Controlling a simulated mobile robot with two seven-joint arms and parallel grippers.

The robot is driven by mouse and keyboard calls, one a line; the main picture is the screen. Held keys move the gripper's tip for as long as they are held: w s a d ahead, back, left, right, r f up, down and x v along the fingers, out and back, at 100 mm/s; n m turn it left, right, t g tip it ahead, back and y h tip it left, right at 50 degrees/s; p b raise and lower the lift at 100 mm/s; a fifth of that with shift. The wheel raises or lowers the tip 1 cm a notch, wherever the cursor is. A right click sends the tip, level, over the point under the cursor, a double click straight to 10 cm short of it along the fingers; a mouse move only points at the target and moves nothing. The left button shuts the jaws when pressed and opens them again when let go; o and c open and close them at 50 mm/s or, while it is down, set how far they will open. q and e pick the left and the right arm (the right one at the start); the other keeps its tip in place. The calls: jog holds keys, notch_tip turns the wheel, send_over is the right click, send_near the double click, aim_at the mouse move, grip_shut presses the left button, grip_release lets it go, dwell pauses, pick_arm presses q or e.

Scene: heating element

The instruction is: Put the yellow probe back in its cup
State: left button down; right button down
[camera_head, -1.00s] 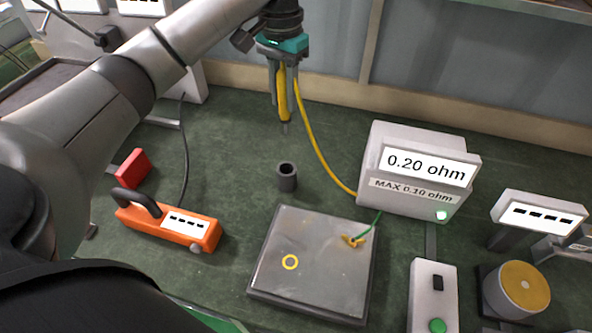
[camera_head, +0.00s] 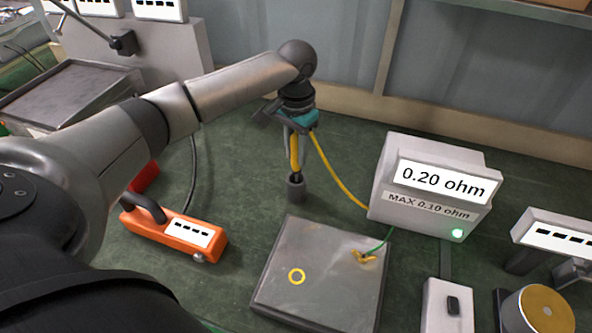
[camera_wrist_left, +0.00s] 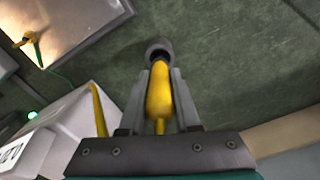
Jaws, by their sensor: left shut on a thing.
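The yellow probe (camera_head: 294,155) is held upright between the fingers of my left gripper (camera_head: 296,168), which is shut on it. Its yellow cable runs to the white meter box (camera_head: 413,224). The dark grey cup (camera_head: 296,190) stands on the green bench directly below the probe. The probe's tip is at or just inside the cup's mouth; I cannot tell how deep. In the left wrist view the probe (camera_wrist_left: 159,92) points at the cup (camera_wrist_left: 159,46), and its tip is hidden. My right gripper is not in view.
A grey metal plate (camera_head: 330,298) with a yellow ring mark and a green-wired clip lies in front of the cup. The meter reads 0.20 ohm. An orange handled tool (camera_head: 150,230) lies at left. The bench behind the cup is clear.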

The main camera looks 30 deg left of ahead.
aim_at(296, 135)
pick_arm(q)
notch_tip(296, 135, down, 5)
jog(key=shift+f+b, duration=0.2)
jog(key=shift+b, duration=0.35)
jog(key=shift+f, duration=0.15)
jog(key=shift+f, duration=0.1)
jog(key=c, duration=0.6)
grip_release()
notch_tip(296, 135, up, 12)
jog(key=shift+r+p, duration=0.15)
jog(key=shift+p, duration=1.05)
